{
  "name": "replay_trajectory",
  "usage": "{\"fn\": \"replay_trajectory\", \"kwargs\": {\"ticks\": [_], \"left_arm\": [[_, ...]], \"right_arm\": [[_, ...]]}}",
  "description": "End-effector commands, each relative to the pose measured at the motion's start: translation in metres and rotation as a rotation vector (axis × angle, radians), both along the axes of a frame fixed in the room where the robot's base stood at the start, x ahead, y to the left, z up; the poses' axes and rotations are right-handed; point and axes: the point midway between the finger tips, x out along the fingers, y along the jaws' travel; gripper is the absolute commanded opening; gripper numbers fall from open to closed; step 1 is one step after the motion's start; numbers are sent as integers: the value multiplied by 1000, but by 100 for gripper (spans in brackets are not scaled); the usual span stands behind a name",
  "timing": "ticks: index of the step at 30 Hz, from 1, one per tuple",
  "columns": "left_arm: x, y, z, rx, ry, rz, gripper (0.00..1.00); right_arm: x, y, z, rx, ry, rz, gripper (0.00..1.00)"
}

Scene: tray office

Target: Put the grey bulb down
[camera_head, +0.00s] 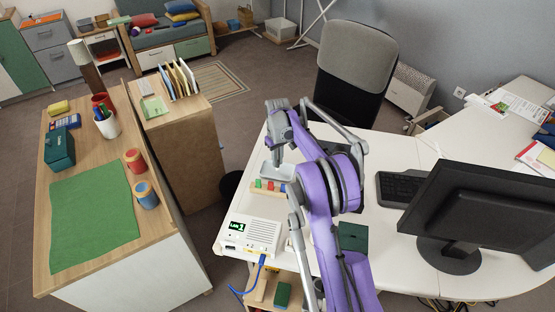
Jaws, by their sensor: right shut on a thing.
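My right gripper (277,158) hangs down from the wrist of my purple and grey arm, above the left part of the white desk (390,152). It is shut. The grey bulb cannot be made out clearly; what is between the fingers is too small and too close in colour to the gripper to tell apart. A small grey tray (284,174) lies on the desk just under the gripper. Whether the held thing touches the tray or the desk cannot be told. My left gripper is not in view.
A wooden strip with coloured pegs (266,188), a white box with a green display (250,234) and a dark green box (353,237) stand nearby. A keyboard (400,188) and monitor (480,205) are right. A green mat (95,220) covers part of the left desk.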

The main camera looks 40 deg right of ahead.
Motion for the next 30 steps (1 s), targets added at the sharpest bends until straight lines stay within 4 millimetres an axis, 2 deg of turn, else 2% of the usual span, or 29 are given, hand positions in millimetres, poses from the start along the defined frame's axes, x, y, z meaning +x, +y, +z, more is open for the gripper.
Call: {"fn": "replay_trajectory", "kwargs": {"ticks": [7, 8, 12, 23, 26, 30], "left_arm": [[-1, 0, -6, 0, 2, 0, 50], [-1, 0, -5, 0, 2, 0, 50], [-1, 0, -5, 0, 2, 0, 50], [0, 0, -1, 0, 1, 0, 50], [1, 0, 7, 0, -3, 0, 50], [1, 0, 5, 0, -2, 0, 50]], "right_arm": [[0, 0, -8, 0, 0, 0, 0], [0, 0, -7, 0, 0, 0, 20], [0, 0, -7, 0, 0, 0, 45], [0, 0, -2, 0, 0, 0, 45], [1, 0, 11, 0, -1, 0, 45], [0, 0, 36, 0, 0, 0, 45]]}}
